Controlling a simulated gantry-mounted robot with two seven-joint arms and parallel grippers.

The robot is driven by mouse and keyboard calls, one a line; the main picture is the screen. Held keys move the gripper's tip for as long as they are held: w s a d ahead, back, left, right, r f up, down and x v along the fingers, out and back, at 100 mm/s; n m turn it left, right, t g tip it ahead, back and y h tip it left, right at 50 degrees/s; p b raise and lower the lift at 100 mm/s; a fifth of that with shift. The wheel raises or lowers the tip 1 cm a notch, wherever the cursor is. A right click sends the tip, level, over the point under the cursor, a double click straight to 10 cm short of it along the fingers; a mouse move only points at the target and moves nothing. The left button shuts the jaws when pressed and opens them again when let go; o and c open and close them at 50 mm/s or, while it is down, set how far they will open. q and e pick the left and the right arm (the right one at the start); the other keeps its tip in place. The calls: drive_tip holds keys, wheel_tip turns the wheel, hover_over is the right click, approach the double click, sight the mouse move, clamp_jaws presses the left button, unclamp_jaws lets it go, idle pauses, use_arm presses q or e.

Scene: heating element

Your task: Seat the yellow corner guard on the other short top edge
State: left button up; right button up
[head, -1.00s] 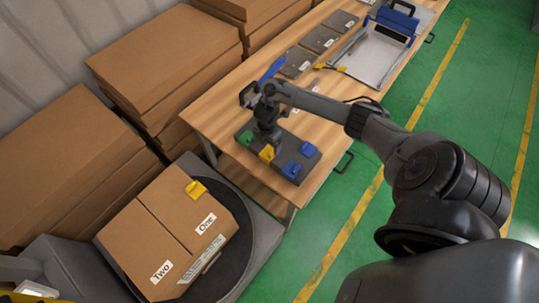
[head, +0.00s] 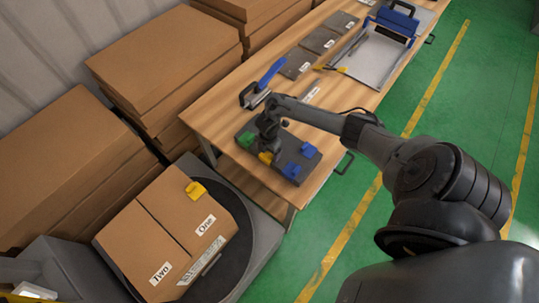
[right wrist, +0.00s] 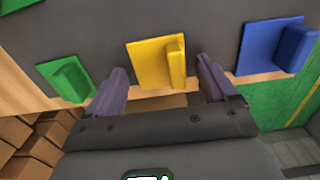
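A yellow corner guard (head: 265,158) sits on the dark tray (head: 306,173) on the table, and also shows in the right wrist view (right wrist: 157,62). My right gripper (head: 267,146) is just above it, partly hiding it in the head view. In the right wrist view, the open fingers (right wrist: 165,82) stand apart at either side of the guard's near end, with nothing held. A second yellow guard (head: 196,190) sits on the upper short top edge of the cardboard box (head: 152,232). The box's opposite short edge, near the label Two, is bare. My left gripper is not in view.
A green guard (head: 246,139) and blue guards (head: 291,169) share the tray. The box lies on a dark round turntable (head: 233,256). A blue-handled tool (head: 264,80) lies on the wooden table beyond my gripper. Stacked cartons (head: 165,62) stand at left.

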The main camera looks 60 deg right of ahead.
drive_tip(key=c, duration=0.9)
drive_tip(key=shift+r, duration=0.2)
